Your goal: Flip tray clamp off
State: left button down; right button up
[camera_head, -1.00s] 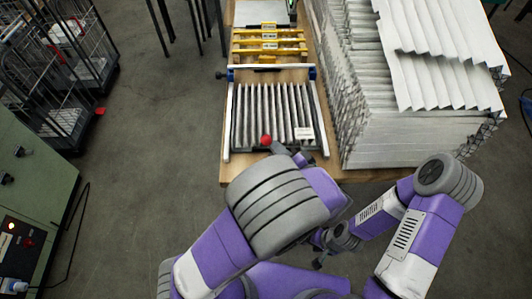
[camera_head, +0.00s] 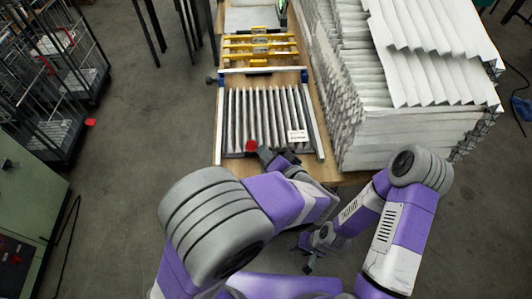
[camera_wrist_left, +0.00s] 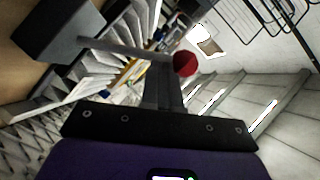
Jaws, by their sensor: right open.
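The tray (camera_head: 221,132) lies on the wooden bench, holding a pleated filter (camera_head: 265,115) with a white label. The clamp's red knob (camera_head: 251,146) is at the tray's near edge; it also shows in the left wrist view (camera_wrist_left: 186,63). My left gripper (camera_head: 277,158) is at the tray's near edge, just right of the knob. In the left wrist view, a grey bar stands just left of the knob; whether the fingers grip the clamp is unclear. My right gripper (camera_head: 312,259) is open, low in front of the bench, away from the tray.
A tall stack of pleated filters (camera_head: 390,95) stands right of the tray. Yellow bars (camera_head: 260,47) lie behind it. Wire carts (camera_head: 55,75) and a green cabinet (camera_head: 25,210) stand at the left.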

pick_arm(q)
jog(key=v, duration=0.7)
jog(key=shift+s+d, duration=0.15)
jog(key=shift+s, duration=0.05)
jog(key=shift+r, duration=0.15)
jog(key=s+a+f+n+g+h, duration=0.2)
jog(key=s+a+f+g+h, duration=0.1)
jog(key=f, duration=0.9)
jog(key=s+a+f+n+g+h, duration=0.3)
jog(key=a+f+g+h, duration=0.1)
jog(key=f, duration=0.8)
jog(key=s+a+f+n+g+h, duration=0.2)
jog(key=s+a+f+g+h, duration=0.1)
jog(key=f, duration=0.9)
jog(key=g+h, duration=0.1)
jog(key=h, duration=0.1)
jog(key=shift+s+a+h, duration=0.15)
jog(key=shift+a+h, duration=0.25)
